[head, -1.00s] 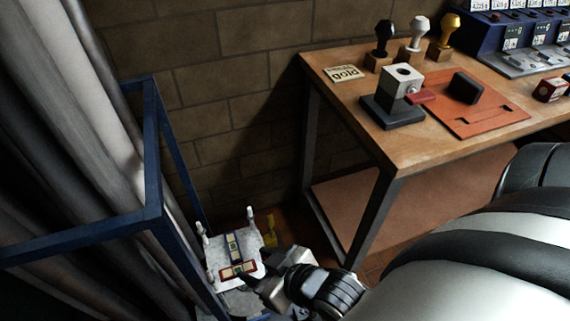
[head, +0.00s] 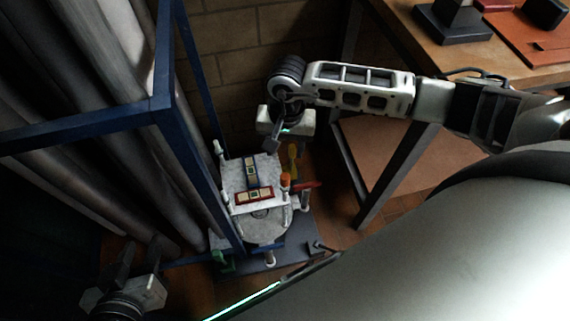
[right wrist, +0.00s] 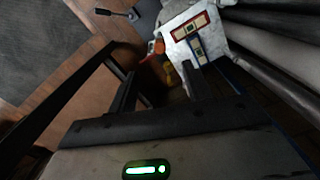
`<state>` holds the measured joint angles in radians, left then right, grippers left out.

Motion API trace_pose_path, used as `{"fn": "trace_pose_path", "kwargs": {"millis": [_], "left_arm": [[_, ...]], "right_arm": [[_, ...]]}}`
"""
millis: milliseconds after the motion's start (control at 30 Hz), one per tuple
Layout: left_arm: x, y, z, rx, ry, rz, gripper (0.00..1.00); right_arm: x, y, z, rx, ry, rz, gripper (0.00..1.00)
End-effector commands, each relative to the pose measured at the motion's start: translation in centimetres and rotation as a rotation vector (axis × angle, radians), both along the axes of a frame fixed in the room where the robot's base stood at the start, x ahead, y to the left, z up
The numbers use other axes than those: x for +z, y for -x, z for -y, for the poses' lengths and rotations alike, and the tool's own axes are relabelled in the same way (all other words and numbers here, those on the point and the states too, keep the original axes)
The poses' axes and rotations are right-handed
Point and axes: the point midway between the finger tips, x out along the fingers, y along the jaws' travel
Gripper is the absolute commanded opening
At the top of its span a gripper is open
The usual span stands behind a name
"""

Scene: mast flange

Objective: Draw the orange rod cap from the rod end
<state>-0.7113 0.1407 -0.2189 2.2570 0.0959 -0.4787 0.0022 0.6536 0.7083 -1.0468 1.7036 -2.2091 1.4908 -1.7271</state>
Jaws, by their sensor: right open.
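The orange rod cap (head: 285,180) sits at the right edge of a white plate assembly (head: 238,176), on a rod end mostly hidden beneath it. In the right wrist view the cap (right wrist: 158,46) shows small, beyond and between my finger tips. My right gripper (head: 272,140) is above and behind the plate, pointing down, apart from the cap. In its wrist view the right gripper's fingers (right wrist: 159,82) are spread with nothing between them. My left gripper (head: 139,258) is low at the left, its two fingers apart and empty.
A blue frame (head: 165,115) stands left of the plate, before grey curtains (head: 100,60). A yellow part (head: 292,156) and a red bar (head: 306,186) are close to the cap. A wooden table (head: 410,40) stands at right. A grey base (head: 285,255) lies below.

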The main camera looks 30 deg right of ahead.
Motion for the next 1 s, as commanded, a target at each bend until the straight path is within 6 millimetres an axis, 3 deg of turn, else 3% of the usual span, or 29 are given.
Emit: {"fn": "trace_pose_path", "kwargs": {"millis": [100, 333, 500, 633, 867, 1000], "left_arm": [[-1.0, 0.0, 0.0, 0.0, 0.001, 0.007, 0.36], [-3.3, 0.3, 0.3, -0.011, 0.004, 0.013, 0.36], [-7.0, -0.3, 1.3, -0.05, 0.005, -0.055, 0.36], [-8.5, -0.5, 1.7, -0.061, 0.008, -0.085, 0.36], [-9.5, -0.6, 1.9, -0.069, 0.01, -0.103, 0.36], [-11.3, -0.7, 2.3, -0.081, 0.013, -0.131, 0.36]], "right_arm": [[-1.7, -0.3, 0.9, 0.019, 0.039, 0.008, 0.5], [-6.7, -0.2, 0.7, 0.018, 0.035, 0.006, 0.5], [-9.2, -0.3, 0.7, 0.017, 0.033, 0.007, 0.5], [-10.3, -0.3, 0.7, 0.017, 0.032, 0.008, 0.5], [-11.1, -0.4, 0.6, 0.016, 0.031, 0.008, 0.5], [-12.8, -0.3, 0.4, 0.016, 0.031, 0.005, 0.5]]}}
